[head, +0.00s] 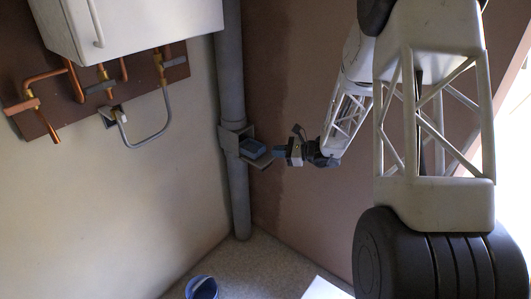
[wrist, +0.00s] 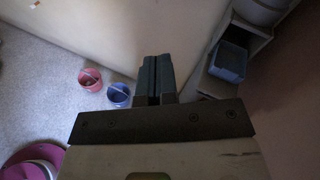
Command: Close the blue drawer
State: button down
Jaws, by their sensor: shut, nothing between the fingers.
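The small blue drawer (head: 252,147) shows in the head view, in a grey holder (head: 231,138) beside the vertical pipe in the corner. It appears to stick out to the right from the holder. The blue drawer also shows in the wrist view (wrist: 229,62), at the upper right. My gripper (head: 279,152) is just right of the drawer in the head view. In the wrist view my gripper's two blue-grey fingers (wrist: 155,78) are together, with nothing between them. They are left of the drawer and appear apart from it.
The grey pipe (head: 230,70) runs down the corner. A white cabinet (head: 130,25) and copper pipes (head: 65,80) are on the left wall. A blue bucket (wrist: 118,94) and a red bucket (wrist: 91,79) stand on the floor. The floor's middle is clear.

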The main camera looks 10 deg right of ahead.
aim_at(261, 149)
jog(key=w+d+f+m+t+h, duration=0.1)
jog(key=w+d+f+m+t, duration=0.2)
jog(key=f, duration=0.4)
jog(key=w+d+f+m+t, duration=0.3)
jog(key=w+d+f+m, duration=0.1)
jog(key=w+f, duration=0.3)
jog(key=shift+d+f+m+t+h, duration=0.35)
jog(key=shift+m+t+h, duration=0.05)
jog(key=shift+w, duration=0.1)
jog(key=x, duration=1.4)
jog(key=shift+x, duration=2.45)
jog(key=shift+f, duration=0.1)
jog(key=shift+d, duration=0.1)
jog(key=v, duration=1.4)
